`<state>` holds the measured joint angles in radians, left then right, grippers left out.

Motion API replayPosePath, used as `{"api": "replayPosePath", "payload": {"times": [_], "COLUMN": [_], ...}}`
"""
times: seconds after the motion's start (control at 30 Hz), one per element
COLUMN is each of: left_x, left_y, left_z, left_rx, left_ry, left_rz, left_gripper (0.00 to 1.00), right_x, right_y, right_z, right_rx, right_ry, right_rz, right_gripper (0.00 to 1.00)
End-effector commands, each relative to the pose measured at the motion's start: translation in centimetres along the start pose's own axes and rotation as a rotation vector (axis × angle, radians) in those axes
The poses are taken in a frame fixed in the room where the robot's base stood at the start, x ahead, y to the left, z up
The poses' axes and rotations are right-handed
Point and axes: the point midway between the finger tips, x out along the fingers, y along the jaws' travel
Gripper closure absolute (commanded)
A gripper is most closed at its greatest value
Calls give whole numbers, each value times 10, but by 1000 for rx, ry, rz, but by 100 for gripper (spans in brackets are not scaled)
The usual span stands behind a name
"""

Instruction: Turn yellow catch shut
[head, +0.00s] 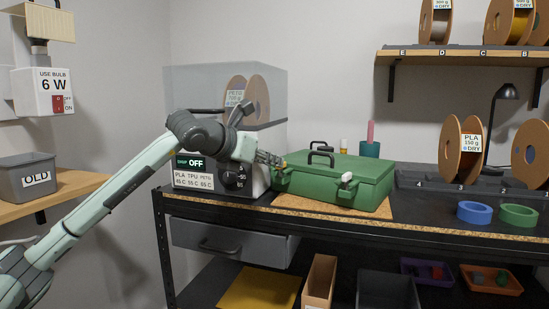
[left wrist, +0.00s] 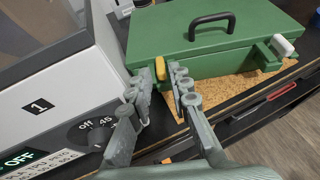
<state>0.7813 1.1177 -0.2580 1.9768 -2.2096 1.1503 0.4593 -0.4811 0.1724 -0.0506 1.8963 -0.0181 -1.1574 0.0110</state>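The green case (head: 335,185) stands on the bench with its lid down. The yellow catch (left wrist: 160,69) is on its front near the left end; in the head view it is small and mostly hidden beside my fingers. The white catch (left wrist: 283,45) is on the front near the right end and also shows in the head view (head: 347,178). My left gripper (left wrist: 158,73) is open, its fingertips on either side of the yellow catch in the wrist picture. A gap shows between fingers and catch; I cannot tell any contact. My right gripper is not in view.
A dryer box (head: 190,178) with a dial and display stands close left of the case. The case rests on a cork mat (head: 300,208). A drawer (head: 225,246) is below.

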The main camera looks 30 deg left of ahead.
Motion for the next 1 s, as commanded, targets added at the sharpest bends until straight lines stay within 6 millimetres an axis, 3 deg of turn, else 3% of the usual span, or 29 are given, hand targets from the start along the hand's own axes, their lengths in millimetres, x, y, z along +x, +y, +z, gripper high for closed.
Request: {"api": "replayPosePath", "payload": {"times": [0.2,0.47,0.67,1.0], "left_x": [21,23,23,23], "left_y": [0,0,0,-2], "left_z": [1,0,0,0], "left_rx": [-1,0,0,-6], "left_ry": [-1,-1,-1,-2], "left_rz": [-2,-1,-2,9], "left_gripper": [81,81,100,100], "right_x": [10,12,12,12], "right_y": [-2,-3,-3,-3], "right_z": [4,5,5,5], "right_rx": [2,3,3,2], "right_ry": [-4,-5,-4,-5], "right_rz": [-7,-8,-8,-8], "right_gripper": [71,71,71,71]}}
